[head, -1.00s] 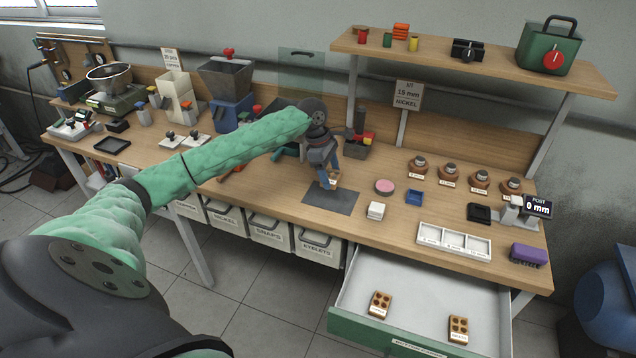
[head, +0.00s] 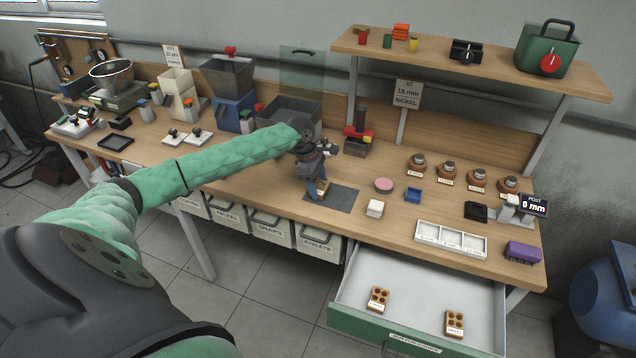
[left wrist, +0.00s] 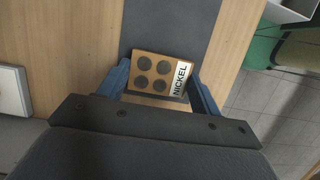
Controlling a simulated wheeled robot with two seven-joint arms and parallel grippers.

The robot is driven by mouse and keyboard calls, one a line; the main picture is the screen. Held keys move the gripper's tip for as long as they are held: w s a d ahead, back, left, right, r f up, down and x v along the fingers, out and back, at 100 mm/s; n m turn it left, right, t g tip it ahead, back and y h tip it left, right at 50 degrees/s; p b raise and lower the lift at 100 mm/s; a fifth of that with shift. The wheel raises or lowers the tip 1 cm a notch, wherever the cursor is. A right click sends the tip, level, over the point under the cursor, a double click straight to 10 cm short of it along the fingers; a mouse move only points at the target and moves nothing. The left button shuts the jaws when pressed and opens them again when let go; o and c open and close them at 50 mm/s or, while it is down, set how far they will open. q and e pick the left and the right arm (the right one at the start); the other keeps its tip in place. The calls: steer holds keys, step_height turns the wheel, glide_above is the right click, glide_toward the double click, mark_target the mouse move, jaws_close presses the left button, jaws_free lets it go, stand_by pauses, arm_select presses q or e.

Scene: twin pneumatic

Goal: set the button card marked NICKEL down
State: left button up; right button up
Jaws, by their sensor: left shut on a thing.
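The button card marked NICKEL (left wrist: 160,75) is tan with several dark round buttons and a white label. It sits between the blue fingers of my left gripper (left wrist: 161,84) in the left wrist view. In the head view my left gripper (head: 317,190) points down at the left edge of the dark grey mat (head: 340,198), shut on the card (head: 322,187). The mat also shows beyond the card in the left wrist view (left wrist: 170,25). I cannot tell whether the card touches the surface. My right gripper is not in view.
An open drawer (head: 415,290) at the front holds two other button cards (head: 378,298) (head: 455,322). Right of the mat are a white block (head: 375,208), a pink disc (head: 384,185), a blue tray (head: 412,195) and a white sectioned tray (head: 451,238). The mat's right part is clear.

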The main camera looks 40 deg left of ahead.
arm_select(q)
steer(key=shift+f, duration=0.1)
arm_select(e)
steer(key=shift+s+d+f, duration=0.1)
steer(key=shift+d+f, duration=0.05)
arm_select(q)
steer(key=o, duration=1)
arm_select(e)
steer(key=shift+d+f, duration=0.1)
arm_select(q)
steer(key=shift+a+r, duration=0.1)
steer(key=shift+r, duration=0.25)
steer(key=b+v, duration=0.3)
steer(key=v, duration=0.8)
steer(key=shift+a+r, duration=0.1)
steer(key=shift+r, duration=0.15)
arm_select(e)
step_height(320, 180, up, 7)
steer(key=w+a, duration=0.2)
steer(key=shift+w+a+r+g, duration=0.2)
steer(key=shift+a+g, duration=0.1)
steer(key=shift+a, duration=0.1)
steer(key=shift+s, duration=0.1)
